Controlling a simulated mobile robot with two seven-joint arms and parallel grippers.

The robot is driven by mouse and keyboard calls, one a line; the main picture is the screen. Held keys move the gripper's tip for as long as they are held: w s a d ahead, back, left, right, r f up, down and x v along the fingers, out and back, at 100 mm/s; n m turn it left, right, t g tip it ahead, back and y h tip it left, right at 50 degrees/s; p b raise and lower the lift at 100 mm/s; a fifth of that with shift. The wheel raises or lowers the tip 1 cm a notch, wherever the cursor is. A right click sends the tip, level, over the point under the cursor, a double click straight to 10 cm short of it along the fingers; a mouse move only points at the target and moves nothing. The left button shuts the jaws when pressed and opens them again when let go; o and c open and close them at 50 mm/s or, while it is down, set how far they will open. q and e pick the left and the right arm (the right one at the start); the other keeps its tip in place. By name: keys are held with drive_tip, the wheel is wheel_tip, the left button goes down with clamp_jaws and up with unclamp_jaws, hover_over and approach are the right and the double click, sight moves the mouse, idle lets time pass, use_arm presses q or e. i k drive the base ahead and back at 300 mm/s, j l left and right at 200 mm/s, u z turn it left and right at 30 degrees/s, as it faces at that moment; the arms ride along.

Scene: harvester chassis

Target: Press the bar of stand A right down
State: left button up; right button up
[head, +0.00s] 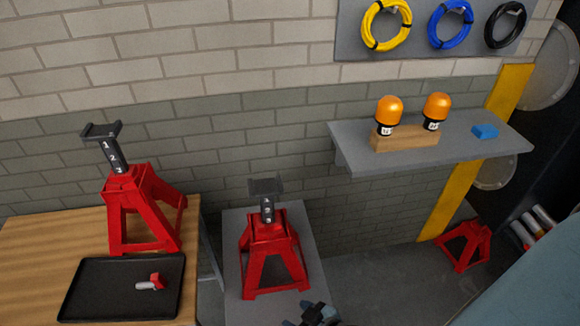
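Two red jack stands with dark upright bars stand in the head view. The left stand (143,212) is on a wooden bench, and its bar (112,150) stands well up out of the frame, with white numbers on it. The middle stand (270,255) is on a grey surface, and its bar (266,200) stands up a shorter way, with small white marks. I cannot read a clear letter A on either. A dark gripper (316,316), apparently my right, just enters at the bottom edge, in front of and below the middle stand. Its fingers are mostly cut off. My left gripper is not in view.
A black tray (95,305) with a small red and silver part (152,282) lies on the bench (30,245). A grey wall shelf (350,160) holds two orange beacons and a blue block. Another red stand (464,246) is on the floor at right, near a blue-grey panel (530,295).

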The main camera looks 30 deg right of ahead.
sight(265, 190)
drive_tip(key=i+l+z, duration=0.1)
drive_tip(key=z, duration=0.65)
